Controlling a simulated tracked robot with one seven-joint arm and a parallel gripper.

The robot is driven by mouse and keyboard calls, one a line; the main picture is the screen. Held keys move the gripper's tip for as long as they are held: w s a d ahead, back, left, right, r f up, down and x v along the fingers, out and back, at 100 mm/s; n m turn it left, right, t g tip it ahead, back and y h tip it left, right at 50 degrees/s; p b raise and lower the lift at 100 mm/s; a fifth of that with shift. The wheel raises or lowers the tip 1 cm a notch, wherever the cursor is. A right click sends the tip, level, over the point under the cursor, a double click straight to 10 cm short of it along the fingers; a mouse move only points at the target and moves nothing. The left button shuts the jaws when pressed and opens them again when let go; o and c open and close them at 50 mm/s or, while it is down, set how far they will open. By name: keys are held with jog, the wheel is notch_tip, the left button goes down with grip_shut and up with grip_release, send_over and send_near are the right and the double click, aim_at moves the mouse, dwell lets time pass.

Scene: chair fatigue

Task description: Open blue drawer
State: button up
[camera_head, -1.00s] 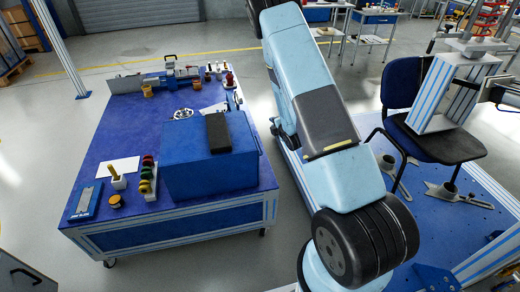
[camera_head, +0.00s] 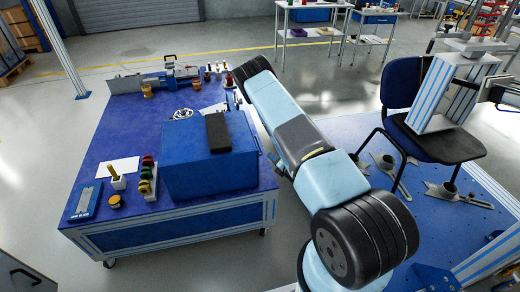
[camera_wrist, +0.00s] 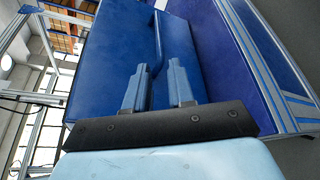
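A blue box-shaped drawer unit (camera_head: 185,172) stands on the blue workbench (camera_head: 130,145) in the head view. In the head view, my gripper is hidden behind my arm and the unit.
A black object (camera_head: 217,132) lies on top of the unit. A vise-like tool (camera_head: 170,76), a white sheet (camera_head: 118,168) and small coloured parts (camera_head: 148,178) are on the bench. A blue chair (camera_head: 440,140) stands on the blue platform at right. Grey floor lies in front.

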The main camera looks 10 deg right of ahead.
aim_at(260, 148)
jog(key=x, duration=1.1)
jog(key=shift+w+f, duration=0.15)
jog(key=shift+w, duration=0.25)
jog(key=shift+c, duration=0.3)
grip_shut()
